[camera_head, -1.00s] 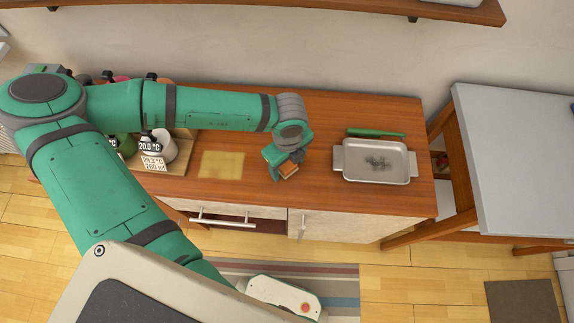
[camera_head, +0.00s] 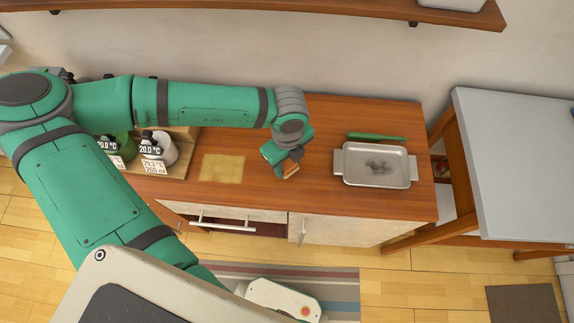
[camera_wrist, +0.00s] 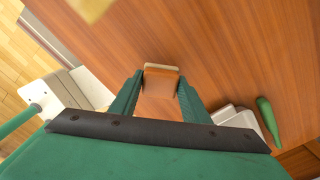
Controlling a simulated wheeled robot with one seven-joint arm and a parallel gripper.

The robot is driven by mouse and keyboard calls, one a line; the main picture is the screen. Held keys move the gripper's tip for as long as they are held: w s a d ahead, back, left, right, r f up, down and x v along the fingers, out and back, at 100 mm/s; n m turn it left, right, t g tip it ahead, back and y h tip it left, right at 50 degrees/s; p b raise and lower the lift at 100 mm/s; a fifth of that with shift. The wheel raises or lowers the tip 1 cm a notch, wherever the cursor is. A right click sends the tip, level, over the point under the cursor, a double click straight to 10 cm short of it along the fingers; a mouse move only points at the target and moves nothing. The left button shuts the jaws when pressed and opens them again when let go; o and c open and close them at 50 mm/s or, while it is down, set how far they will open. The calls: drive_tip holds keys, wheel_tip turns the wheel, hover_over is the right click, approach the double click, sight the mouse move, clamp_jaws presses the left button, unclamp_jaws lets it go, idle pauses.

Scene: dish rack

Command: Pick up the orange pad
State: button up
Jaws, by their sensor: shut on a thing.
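The orange pad (camera_head: 291,171) is a small block with a paler layer on one side. In the wrist view the orange pad (camera_wrist: 161,82) sits between the two green fingertips. My gripper (camera_head: 286,166) is shut on it, and the fingers (camera_wrist: 160,92) touch its two sides. The pad appears held above the wooden counter, near its front edge; the exact height is hard to tell. My gripper hides part of the pad in the head view.
A grey tray (camera_head: 345,178) with a dark smudge lies to the right, with a green tool (camera_head: 376,136) behind it. A yellowish square patch (camera_head: 222,168) lies to the left. Bottles (camera_head: 158,150) stand at the far left. A partly open drawer (camera_head: 222,217) is below.

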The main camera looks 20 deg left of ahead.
sight(287, 164)
wheel_tip(287, 164, up, 15)
idle(0.3)
drive_tip(key=shift+s, duration=0.1)
drive_tip(key=shift+o, duration=1)
